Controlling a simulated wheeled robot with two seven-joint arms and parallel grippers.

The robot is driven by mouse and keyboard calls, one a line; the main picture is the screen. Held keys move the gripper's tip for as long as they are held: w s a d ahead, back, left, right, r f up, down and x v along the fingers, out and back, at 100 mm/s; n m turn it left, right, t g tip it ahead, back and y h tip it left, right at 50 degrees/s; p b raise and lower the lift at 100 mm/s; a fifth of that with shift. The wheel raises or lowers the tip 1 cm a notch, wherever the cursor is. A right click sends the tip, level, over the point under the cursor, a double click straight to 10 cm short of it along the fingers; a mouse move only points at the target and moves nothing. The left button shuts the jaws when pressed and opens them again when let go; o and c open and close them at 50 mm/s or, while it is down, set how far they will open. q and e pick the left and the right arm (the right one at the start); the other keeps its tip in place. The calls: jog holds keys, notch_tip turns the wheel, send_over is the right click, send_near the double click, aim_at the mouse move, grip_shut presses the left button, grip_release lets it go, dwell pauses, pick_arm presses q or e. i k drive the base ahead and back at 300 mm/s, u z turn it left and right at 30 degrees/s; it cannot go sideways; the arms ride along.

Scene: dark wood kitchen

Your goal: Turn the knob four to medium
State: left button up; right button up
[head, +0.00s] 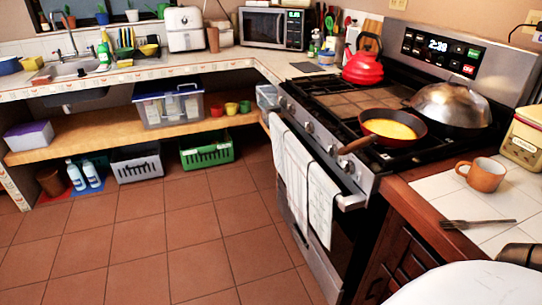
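The stove (362,180) stands at the right, with a row of several small round knobs (309,127) along its slanted front panel. The knobs run from the far left end of the panel toward the near right end. I cannot tell which one is knob four, and their pointer marks are too small to read. Neither of my grippers can be seen in the head view, and nothing is seen touching the knobs.
A frying pan (408,143) with yellow food sits on the stove, its handle reaching over the front edge. A red kettle (363,68) and a domed lid (452,103) are behind. Towels (299,180) hang on the oven handle. The tiled floor (170,235) in front is clear.

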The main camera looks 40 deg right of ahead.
aim_at(349, 167)
jog(key=u, duration=0.1)
jog(key=i, duration=2.4)
jog(key=z, duration=2.9)
